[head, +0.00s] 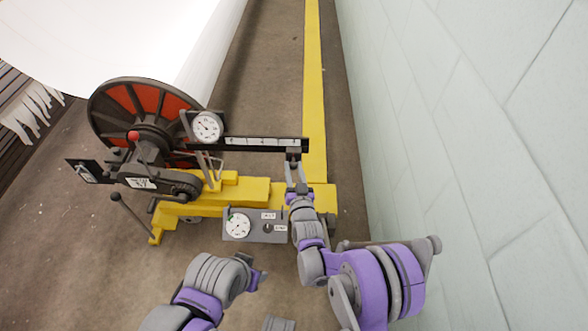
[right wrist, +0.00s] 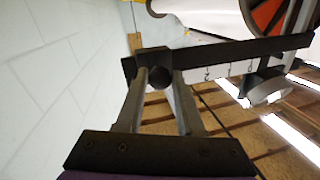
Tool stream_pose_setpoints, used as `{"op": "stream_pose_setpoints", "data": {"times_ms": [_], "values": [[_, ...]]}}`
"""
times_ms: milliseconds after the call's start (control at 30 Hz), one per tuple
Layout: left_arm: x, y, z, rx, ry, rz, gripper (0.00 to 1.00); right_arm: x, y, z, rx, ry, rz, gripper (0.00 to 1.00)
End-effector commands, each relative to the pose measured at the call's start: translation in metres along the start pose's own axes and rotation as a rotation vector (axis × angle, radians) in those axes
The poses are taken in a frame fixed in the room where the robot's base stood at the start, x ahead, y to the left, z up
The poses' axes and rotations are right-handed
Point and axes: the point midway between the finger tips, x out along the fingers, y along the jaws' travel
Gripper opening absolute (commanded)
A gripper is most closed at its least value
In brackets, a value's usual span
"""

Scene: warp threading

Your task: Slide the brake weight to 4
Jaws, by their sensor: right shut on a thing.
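The brake lever (head: 262,144) is a dark bar with a pale marked scale, running right from the round dial. The brake weight (head: 293,153) is a small dark block near the lever's right end. In the right wrist view the weight (right wrist: 154,60) sits on the lever (right wrist: 230,53), with a round knob between my fingers. My right gripper (head: 295,176) is shut on the weight from below; its fingers (right wrist: 160,90) flank the knob. My left gripper (head: 258,277) is low in the head view, away from the lever; its jaws are unclear.
A round dial (head: 206,127) stands at the lever's left end, beside a black and red reel (head: 150,105). A grey panel (head: 254,230) with a gauge is below, by the yellow frame (head: 240,192). A pale wall (head: 440,120) rises close on the right.

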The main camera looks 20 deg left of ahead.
Motion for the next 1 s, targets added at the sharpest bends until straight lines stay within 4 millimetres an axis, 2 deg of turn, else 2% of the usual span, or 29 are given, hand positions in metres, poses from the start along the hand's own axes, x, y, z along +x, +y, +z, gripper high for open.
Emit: {"op": "stream_pose_setpoints", "data": {"times_ms": [100,133,300,533,667,1000], "values": [[0.0,0.0,0.0,0.0,0.0,0.0,0.5,-0.001,0.005,-0.001,-0.002,0.001,0.007,0.0],[0.0,0.0,0.0,0.0,0.0,0.0,0.5,-0.001,0.005,-0.001,-0.002,0.001,0.007,0.39],[0.0,0.0,0.0,0.0,0.0,0.0,0.5,-0.001,0.005,-0.001,-0.001,0.001,0.006,0.66],[0.0,0.0,0.0,0.0,0.0,0.0,0.5,-0.001,0.003,0.0,-0.001,0.001,0.004,0.66],[-0.002,0.0,0.0,0.0,0.0,0.0,0.5,-0.01,0.003,-0.001,-0.001,0.001,0.004,0.66],[-0.009,0.0,-0.002,0.0,0.002,0.0,0.5,-0.076,0.003,-0.001,-0.001,0.001,0.005,0.66]]}}
